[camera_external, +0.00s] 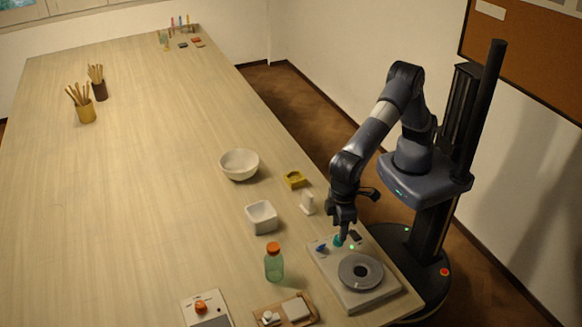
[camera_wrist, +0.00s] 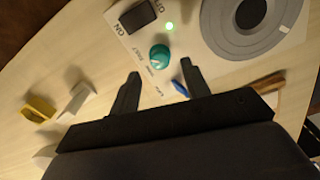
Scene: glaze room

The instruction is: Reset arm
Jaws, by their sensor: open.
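My gripper (camera_external: 342,224) points down over the back left part of a white device with a round grey turntable (camera_external: 361,271). In the wrist view my gripper (camera_wrist: 160,82) is open, with a finger on each side and nothing held between them. A teal knob (camera_wrist: 159,56) on the device's panel lies just beyond the fingertips. I cannot tell whether the fingers touch it. The panel also has a blue lever (camera_external: 321,248), a lit green light (camera_external: 352,247) and a black switch (camera_wrist: 138,16).
Close to the device stand a white upright piece (camera_external: 307,203), a yellow block (camera_external: 294,179), a square white dish (camera_external: 261,217) and a green bottle with an orange cap (camera_external: 274,262). A white bowl (camera_external: 239,164) is farther back. The table's left middle is clear.

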